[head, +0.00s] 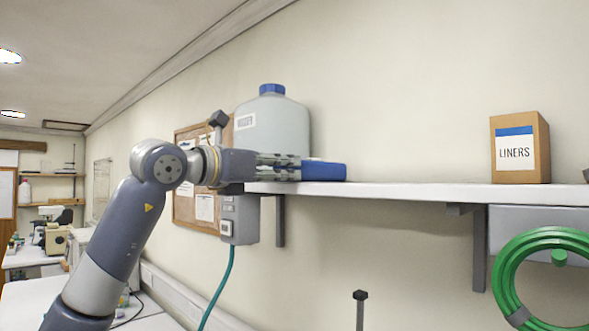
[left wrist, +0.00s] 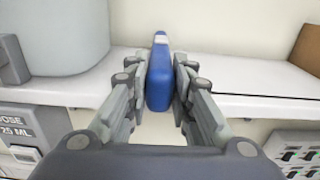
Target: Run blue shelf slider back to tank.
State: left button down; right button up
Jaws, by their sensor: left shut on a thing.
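The blue slider (head: 324,170) sits on the white shelf (head: 400,190), just right of the tank (head: 278,125). The tank is a pale, translucent jug with a blue cap and a label. My left gripper (head: 297,166) reaches in from the left at shelf height, in front of the tank's lower part. In the left wrist view the left gripper (left wrist: 160,92) has its fingers shut on the blue slider (left wrist: 159,72), one on each side. The tank (left wrist: 60,40) stands to the left there. My right gripper is not in view.
A cardboard LINERS box (head: 520,148) stands on the shelf at the right. The shelf between slider and box is clear. A grey dosing unit (head: 240,218) with a teal hose hangs below the shelf's left end. A green coiled hose (head: 510,280) hangs at lower right.

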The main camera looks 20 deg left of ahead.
pick_arm(q)
jog(key=shift+w+a+f, duration=0.1)
jog(key=shift+w+a, duration=0.1)
jog(key=shift+a, duration=0.25)
jog(key=shift+s+d, duration=0.1)
jog(key=shift+r, duration=0.2)
jog(key=c, duration=1.4)
grip_release()
jog(key=shift+a+f, duration=0.1)
jog(key=shift+a, duration=0.2)
jog(key=shift+s, duration=0.2)
jog(key=v, duration=1.1)
jog(key=shift+s, duration=0.25)
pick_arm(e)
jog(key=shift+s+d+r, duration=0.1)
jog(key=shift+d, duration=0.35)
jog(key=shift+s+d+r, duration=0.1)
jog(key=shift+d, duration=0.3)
pick_arm(q)
jog(key=shift+a, duration=0.2)
